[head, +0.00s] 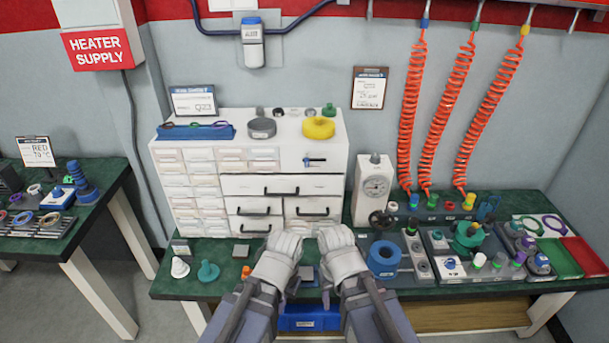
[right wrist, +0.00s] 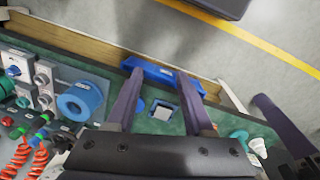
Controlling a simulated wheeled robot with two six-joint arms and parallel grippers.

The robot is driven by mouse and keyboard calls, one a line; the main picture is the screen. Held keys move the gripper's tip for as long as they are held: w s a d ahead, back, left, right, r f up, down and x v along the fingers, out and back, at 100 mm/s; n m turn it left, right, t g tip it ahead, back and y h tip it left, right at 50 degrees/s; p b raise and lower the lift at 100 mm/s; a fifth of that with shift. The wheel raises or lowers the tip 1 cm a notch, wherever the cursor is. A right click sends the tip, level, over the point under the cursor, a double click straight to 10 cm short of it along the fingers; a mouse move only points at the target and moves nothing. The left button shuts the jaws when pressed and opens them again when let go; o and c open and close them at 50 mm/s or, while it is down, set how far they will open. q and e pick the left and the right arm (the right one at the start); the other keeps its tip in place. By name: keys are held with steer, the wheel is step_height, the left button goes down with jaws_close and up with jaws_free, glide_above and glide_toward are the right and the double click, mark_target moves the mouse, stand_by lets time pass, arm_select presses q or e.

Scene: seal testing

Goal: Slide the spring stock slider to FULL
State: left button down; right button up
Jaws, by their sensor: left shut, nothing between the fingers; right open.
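A small slider with a dark blue knob (head: 308,161) sits on a short horizontal slot in the white cabinet's upper right front panel. I take it for the spring stock slider. Its knob is near the slot's left end. Its marks are too small to read. My left gripper (head: 293,284) is shut and empty, low in front of the cabinet over the bench's front edge, mostly hidden by its wrist. My right gripper (right wrist: 160,76) is open and empty beside it, pointing down. Both are below the slider and apart from it.
The white cabinet (head: 228,184) has several drawers with black handles. A gauge stand (head: 375,185) and a blue ring (head: 384,257) stand to the right. A blue bin (head: 308,318) hangs at the bench's front edge. Orange coiled hoses (head: 449,110) hang at the right.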

steer(key=w+d+f+m+t+h+b, duration=0.1)
steer(key=w+d+f+m+t+b, duration=0.25)
steer(key=w+d+f+b, duration=0.45)
steer(key=w+d+r+m+t+h+p, duration=0.1)
steer(key=w+d+r+m+t+h, duration=0.25)
steer(key=w+r, duration=0.45)
steer(key=n+t+y, duration=0.4)
steer(key=t+y, duration=0.2)
steer(key=t, duration=0.5)
glide_toward(307, 164)
steer(key=w, duration=0.1)
steer(key=shift+h, duration=0.25)
steer(key=shift+w+a, duration=0.2)
steer(key=shift+w, duration=4)
arm_select(q)
step_height(307, 164, down, 8)
steer(key=d, duration=0.1)
steer(key=shift+w+f, duration=0.2)
steer(key=shift+w, duration=0.15)
arm_select(e)
steer(key=shift+c, duration=0.4)
jaws_close()
